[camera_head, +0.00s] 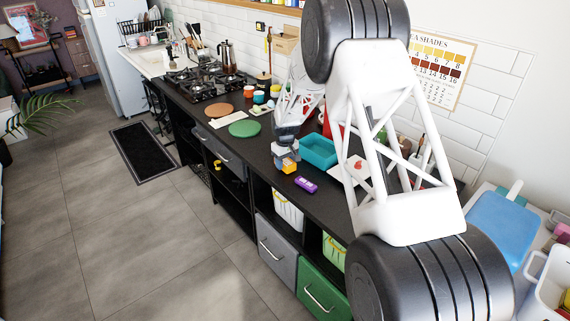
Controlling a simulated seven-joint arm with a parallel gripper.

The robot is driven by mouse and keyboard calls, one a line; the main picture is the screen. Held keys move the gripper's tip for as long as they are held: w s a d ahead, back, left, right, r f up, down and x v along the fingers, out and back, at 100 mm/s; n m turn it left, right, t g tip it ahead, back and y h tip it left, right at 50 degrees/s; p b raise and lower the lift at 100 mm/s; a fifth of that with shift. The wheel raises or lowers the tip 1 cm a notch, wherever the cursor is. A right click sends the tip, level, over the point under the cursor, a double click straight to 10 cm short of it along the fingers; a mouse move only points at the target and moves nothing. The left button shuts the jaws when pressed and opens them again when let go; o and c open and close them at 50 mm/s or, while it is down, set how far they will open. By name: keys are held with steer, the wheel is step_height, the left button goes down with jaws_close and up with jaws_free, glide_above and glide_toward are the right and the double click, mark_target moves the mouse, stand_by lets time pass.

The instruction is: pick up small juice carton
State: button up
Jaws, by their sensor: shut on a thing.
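My gripper (287,147) points down over the black counter, near its front edge. It is shut on a small yellow and blue box, which looks like the small juice carton (289,166). The carton shows just below the fingers, and its upper part is partly hidden by them. It looks upright. I cannot tell whether its base touches the counter or is slightly above it.
A purple box (305,184) lies just right of the carton. A teal tray (318,152) stands behind it. A green round board (244,129) and a brown one (218,110) lie to the left. My arm hides part of the counter's right side.

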mark_target(286, 161)
steer(key=shift+r, duration=0.4)
steer(key=shift+s+d+r, duration=0.1)
steer(key=shift+s+r, duration=0.1)
steer(key=shift+r, duration=0.4)
steer(key=shift+s+d+r, duration=0.1)
steer(key=shift+s+r, duration=0.05)
steer(key=shift+r, duration=0.4)
steer(key=s+d, duration=0.1)
steer(key=s, duration=0.4)
steer(key=s+d+r, duration=0.1)
steer(key=s, duration=0.3)
steer(key=s+d, duration=0.2)
steer(key=s, duration=0.3)
steer(key=shift+s+d+r, duration=0.1)
steer(key=shift+s+r, duration=0.1)
steer(key=shift+s, duration=0.1)
